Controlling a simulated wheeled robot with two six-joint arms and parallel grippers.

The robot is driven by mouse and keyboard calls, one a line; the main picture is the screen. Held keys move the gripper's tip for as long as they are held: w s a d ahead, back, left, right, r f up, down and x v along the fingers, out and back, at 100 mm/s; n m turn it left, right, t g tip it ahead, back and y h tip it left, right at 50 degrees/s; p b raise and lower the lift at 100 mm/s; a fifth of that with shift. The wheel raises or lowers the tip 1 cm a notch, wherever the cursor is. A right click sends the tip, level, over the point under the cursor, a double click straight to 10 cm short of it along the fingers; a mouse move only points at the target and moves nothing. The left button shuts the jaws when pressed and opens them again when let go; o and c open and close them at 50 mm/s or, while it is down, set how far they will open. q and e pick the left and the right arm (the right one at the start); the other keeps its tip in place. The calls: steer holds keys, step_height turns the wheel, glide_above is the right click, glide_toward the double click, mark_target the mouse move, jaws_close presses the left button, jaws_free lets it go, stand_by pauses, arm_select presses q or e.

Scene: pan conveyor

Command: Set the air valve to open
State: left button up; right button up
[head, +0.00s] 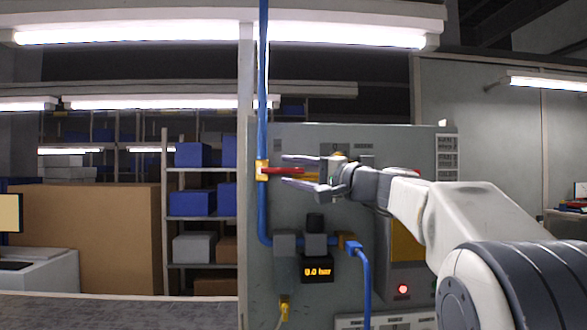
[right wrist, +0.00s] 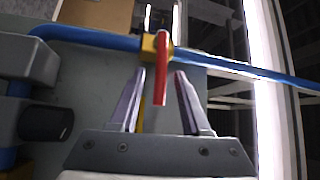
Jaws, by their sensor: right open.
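The air valve has a yellow body (head: 261,171) on a vertical blue pipe, and its red handle (head: 277,171) points right, across the pipe. In the right wrist view the red handle (right wrist: 161,84) reaches from the yellow body (right wrist: 150,47) in between my fingers. My right gripper (head: 285,169) is open, one finger above the handle and one below it. In the right wrist view the right gripper (right wrist: 160,73) shows a gap on both sides of the handle. My left gripper is not in view.
The pipe (head: 264,90) runs along the left edge of a grey panel (head: 300,135). Below the valve, a display (head: 317,270) reads 0.0 bar under a regulator with a black knob (head: 315,222). A red lamp (head: 403,289) glows at lower right. Shelves stand behind, left.

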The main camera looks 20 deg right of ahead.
jaws_close()
steer(key=shift+f, duration=0.1)
stand_by(1.2)
